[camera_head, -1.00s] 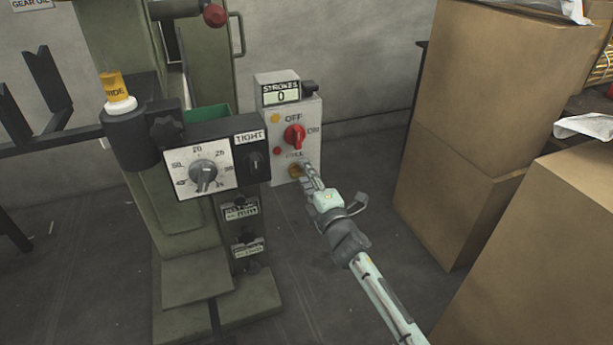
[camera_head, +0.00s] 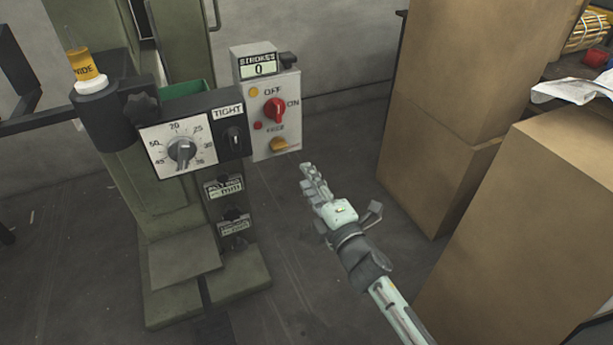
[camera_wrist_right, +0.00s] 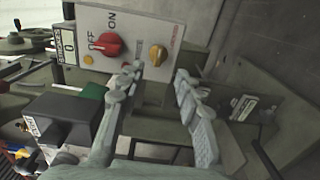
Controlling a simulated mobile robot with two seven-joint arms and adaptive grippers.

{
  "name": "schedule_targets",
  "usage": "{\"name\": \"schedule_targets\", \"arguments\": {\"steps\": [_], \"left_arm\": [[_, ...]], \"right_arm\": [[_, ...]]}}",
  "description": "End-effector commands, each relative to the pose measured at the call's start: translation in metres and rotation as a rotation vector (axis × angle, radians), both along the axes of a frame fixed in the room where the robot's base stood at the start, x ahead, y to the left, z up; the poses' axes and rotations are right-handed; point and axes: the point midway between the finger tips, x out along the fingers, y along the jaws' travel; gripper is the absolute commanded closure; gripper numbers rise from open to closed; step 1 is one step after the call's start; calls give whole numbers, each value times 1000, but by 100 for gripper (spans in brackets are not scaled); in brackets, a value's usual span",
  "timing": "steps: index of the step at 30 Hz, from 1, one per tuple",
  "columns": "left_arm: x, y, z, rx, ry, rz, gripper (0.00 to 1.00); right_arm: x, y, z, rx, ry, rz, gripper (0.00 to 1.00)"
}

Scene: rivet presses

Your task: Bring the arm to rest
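My right gripper (camera_head: 312,178) is in the head view, in free space to the right of and below the switch box (camera_head: 290,110). In the right wrist view its two fingers (camera_wrist_right: 160,75) stand apart with nothing between them. The box carries a red knob (camera_head: 274,110) by the OFF and ON marks and a yellow-orange knob (camera_head: 279,145) below it. Both knobs also show beyond the fingers in the right wrist view, the red one (camera_wrist_right: 106,44) and the yellow one (camera_wrist_right: 158,55). My left gripper is not in view.
The green press (camera_head: 170,225) stands left of the gripper, with a dial plate (camera_head: 160,149) and a counter reading 0 (camera_head: 259,67). Tall cardboard boxes (camera_head: 450,90) and a nearer box (camera_head: 510,215) stand close on the right. Open floor (camera_head: 310,270) lies between.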

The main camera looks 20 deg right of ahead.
Motion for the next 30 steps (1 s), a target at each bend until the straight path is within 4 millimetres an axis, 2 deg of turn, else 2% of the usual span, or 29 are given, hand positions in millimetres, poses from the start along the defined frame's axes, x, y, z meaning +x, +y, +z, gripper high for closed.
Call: {"name": "schedule_targets", "arguments": {"steps": [11,13,16,18,20,21,24,27,30], "left_arm": [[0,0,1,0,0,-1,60],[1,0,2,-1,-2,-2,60],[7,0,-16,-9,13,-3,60],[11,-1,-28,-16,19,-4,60],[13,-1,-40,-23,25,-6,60],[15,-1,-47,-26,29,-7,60],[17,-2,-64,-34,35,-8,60],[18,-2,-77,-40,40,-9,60],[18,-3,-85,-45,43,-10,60]], "right_arm": [[-1,-2,-2,16,11,-10,66],[-4,-12,-9,73,53,-50,66],[-21,-39,-37,259,186,-176,66],[-45,-59,-69,442,322,-307,66],[-74,-70,-98,600,448,-432,66],[-94,-73,-116,694,529,-514,66],[-148,-72,-153,883,715,-702,66],[-194,-64,-174,1004,858,-852,66],[-224,-56,-183,1068,950,-949,66]]}}
